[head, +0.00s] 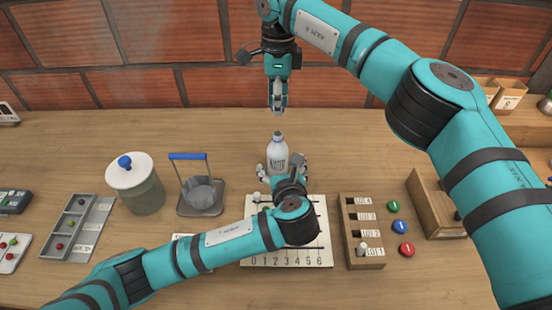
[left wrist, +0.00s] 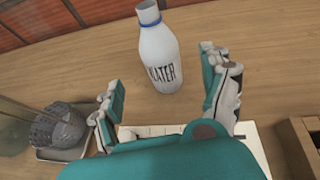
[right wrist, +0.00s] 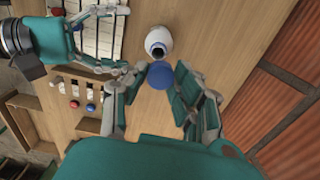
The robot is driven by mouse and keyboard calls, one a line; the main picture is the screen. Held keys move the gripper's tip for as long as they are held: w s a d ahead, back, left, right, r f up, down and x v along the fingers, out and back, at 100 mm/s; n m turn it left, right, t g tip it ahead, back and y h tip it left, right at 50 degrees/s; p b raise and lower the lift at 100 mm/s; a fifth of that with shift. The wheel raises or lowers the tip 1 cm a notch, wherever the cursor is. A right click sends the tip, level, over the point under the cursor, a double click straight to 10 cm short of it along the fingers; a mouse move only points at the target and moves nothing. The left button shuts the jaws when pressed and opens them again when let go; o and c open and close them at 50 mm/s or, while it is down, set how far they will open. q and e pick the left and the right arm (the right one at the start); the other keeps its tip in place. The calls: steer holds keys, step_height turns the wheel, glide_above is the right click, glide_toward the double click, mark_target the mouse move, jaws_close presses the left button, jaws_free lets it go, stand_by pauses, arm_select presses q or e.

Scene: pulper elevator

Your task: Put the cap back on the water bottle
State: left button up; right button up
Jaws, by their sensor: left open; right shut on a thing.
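The white water bottle (head: 277,155) stands upright on the table with its mouth uncovered and a blue ring at its neck. It also shows in the left wrist view (left wrist: 158,55) and from above in the right wrist view (right wrist: 158,40). The blue cap (right wrist: 160,76) is held between the fingertips of my right gripper (head: 278,106), which is shut on it. It hangs above the bottle, apart from it. In the head view the cap is too small to make out. My left gripper (left wrist: 160,75) is open, its fingers spread to either side of the bottle's lower body.
A numbered board (head: 322,258) lies under my left arm. A wooden slotted block (head: 348,232) and coloured discs (head: 400,226) are to the right. A basket on a tray (head: 212,208) and a lidded jar (head: 143,195) stand left. The table behind the bottle is clear.

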arm_select(q)
steer(key=shift+w+r, duration=0.1)
steer(key=shift+w, duration=0.05)
steer(key=shift+s+r, duration=0.2)
steer(key=x, duration=1.2)
steer(key=shift+w, duration=0.15)
steer(key=shift+c, duration=0.2)
jaws_close()
steer(key=shift+r, duration=0.1)
